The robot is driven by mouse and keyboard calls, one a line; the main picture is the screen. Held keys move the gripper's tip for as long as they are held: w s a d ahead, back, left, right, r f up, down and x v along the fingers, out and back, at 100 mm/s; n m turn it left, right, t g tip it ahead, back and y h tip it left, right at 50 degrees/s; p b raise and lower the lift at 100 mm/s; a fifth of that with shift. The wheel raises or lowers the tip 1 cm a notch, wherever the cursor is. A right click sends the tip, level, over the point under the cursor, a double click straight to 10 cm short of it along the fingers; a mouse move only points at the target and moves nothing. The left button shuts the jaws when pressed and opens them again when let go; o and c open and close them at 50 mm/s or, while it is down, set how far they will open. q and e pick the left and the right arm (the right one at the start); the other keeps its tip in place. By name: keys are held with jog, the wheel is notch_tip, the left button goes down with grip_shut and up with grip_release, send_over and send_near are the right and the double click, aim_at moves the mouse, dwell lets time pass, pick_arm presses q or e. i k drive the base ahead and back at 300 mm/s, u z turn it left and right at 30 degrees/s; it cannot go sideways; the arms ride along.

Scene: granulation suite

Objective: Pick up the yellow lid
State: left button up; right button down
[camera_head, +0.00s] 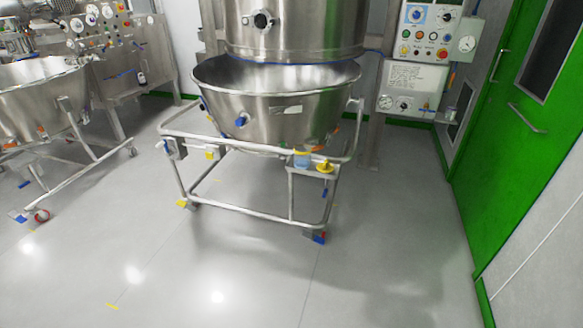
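A small yellow round piece, which looks like the yellow lid (325,167), sits at the front right corner of the wheeled bowl cart. It seems to rest on a small shelf beside the rail, though the exact support is too small to tell. A pale blue, see-through container (302,160) stands just left of it. Neither of my grippers is in the head view.
The steel bowl (280,100) sits in a tubular cart frame (250,217) below a large steel vessel (295,30). Another bowl cart (40,95) is at left. A control panel (430,35) and green door (510,130) are at right. The front floor is clear.

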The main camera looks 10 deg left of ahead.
aim_at(326, 166)
jog(key=z, duration=0.8)
jog(key=i, duration=1.65)
jog(key=u, duration=1.65)
